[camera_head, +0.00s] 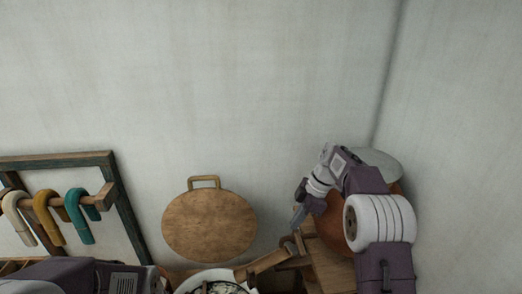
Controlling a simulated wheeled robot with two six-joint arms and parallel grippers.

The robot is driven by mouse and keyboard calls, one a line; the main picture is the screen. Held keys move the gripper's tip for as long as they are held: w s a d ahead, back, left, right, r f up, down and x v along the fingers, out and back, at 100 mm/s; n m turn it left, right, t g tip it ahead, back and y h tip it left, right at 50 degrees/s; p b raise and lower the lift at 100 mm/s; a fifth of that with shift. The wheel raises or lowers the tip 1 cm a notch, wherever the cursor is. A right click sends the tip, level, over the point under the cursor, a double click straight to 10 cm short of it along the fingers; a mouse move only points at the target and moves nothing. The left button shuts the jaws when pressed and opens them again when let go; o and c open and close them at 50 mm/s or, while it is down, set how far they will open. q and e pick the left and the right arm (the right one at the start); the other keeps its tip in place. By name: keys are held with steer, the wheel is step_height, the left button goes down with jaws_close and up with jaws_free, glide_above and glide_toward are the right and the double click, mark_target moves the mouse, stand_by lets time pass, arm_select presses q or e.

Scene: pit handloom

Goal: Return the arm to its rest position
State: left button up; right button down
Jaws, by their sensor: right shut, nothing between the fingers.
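My right arm comes up from the bottom right, bent, with its forearm angled down and to the left. My right gripper (299,214) is at its end, small in the view, shut and empty. It is above the wooden parts at the bottom of the view and apart from the wall. Part of my left arm shows at the bottom left; its gripper is not in view.
A round wooden board (209,227) with a handle is by the wall. A dark frame (125,205) with coloured yarn hanks (79,218) on a rod stands at left. A reddish-brown round pot (333,228) with a pale lid (381,160) is behind my right arm. A white bowl (196,281) is at bottom centre. The upper wall area is clear.

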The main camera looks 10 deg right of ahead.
steer(key=s+a+m+h, duration=0.1)
steer(key=s+a+m, duration=0.15)
steer(key=s, duration=0.95)
steer(key=s+d+f+m+h, duration=0.2)
steer(key=s+f+m, duration=0.7)
steer(key=m, duration=0.6)
steer(key=s+d, duration=0.1)
steer(key=s, duration=0.1)
steer(key=shift+s+d+f+t+h, duration=0.3)
steer(key=shift+s+t+h, duration=0.1)
steer(key=shift+s, duration=0.1)
